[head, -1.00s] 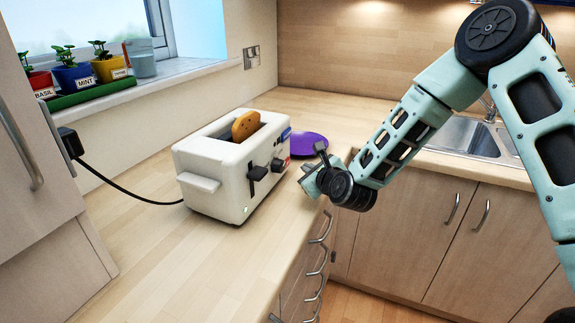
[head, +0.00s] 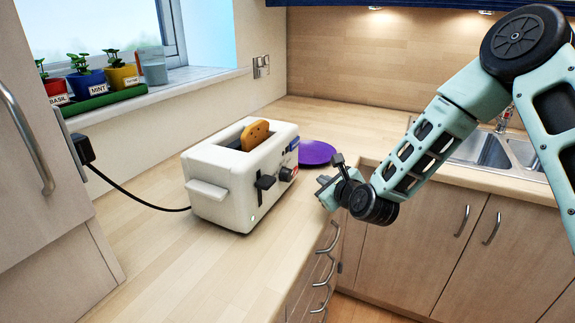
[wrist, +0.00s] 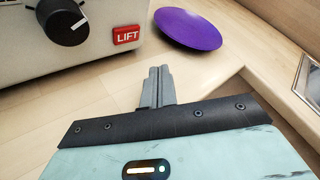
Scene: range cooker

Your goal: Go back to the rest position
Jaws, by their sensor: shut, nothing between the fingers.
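My gripper (head: 325,188) is at the end of my pale green arm, above the front edge of the counter, just right of the toaster and apart from it. In the wrist view its two grey fingers (wrist: 158,87) are together with nothing between them. The white toaster (head: 240,180) stands on the wooden counter with a slice of bread (head: 442,138) showing in its slot.
A purple plate (head: 316,153) lies on the counter behind my gripper; it also shows in the wrist view (wrist: 188,29). A sink (head: 480,150) is behind my arm. Potted herbs (head: 88,80) stand on the windowsill. The counter in front of the toaster is clear.

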